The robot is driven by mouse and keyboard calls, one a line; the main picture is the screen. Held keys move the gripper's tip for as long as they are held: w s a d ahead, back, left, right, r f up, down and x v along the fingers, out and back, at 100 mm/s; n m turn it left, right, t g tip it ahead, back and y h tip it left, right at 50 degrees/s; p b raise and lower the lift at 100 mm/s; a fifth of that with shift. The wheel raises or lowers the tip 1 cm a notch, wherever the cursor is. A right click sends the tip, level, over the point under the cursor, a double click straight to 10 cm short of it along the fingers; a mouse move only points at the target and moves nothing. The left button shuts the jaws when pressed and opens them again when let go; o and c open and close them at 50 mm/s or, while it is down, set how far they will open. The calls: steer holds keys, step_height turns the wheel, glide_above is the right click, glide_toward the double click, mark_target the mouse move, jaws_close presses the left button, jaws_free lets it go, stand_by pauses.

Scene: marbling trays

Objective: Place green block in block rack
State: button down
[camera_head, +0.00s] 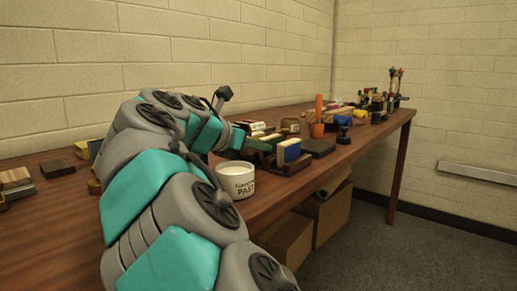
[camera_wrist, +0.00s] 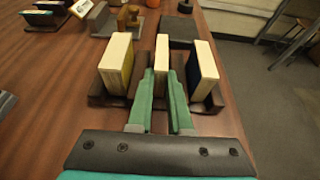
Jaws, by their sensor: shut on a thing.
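My gripper (camera_wrist: 162,104) is shut on the middle block (camera_wrist: 161,52), taken as the green block; mostly its pale edge shows, between the two teal fingers. This block stands upright at the middle of the dark wooden block rack (camera_wrist: 106,100), between two other blocks. A block with a yellow face (camera_wrist: 116,62) stands to its left, and a block with a dark blue face (camera_wrist: 203,68) to its right. Whether the held block rests fully in its slot is hidden by the fingers. In the head view, the rack (camera_head: 298,165) shows beyond my arm with the blue block (camera_head: 289,151).
A white paste tub (camera_head: 236,182) stands near the table's front edge, beside my arm. Behind the rack are a dark flat slab (camera_head: 318,148) and an orange upright tool (camera_head: 318,113). Wooden blocks lie at the far left. Cardboard boxes (camera_head: 325,215) stand under the table.

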steer(key=shift+f, duration=0.15)
steer(key=c, duration=0.8)
jaws_free()
steer(key=shift+c, duration=0.2)
steer(key=shift+s+a+r, duration=0.1)
steer(key=shift+s+r, duration=0.05)
steer(key=shift+r, duration=0.1)
steer(key=p+v, duration=0.1)
steer(key=v, duration=1)
steer(key=shift+s+a+r, duration=0.15)
steer(key=shift+s+r, duration=0.05)
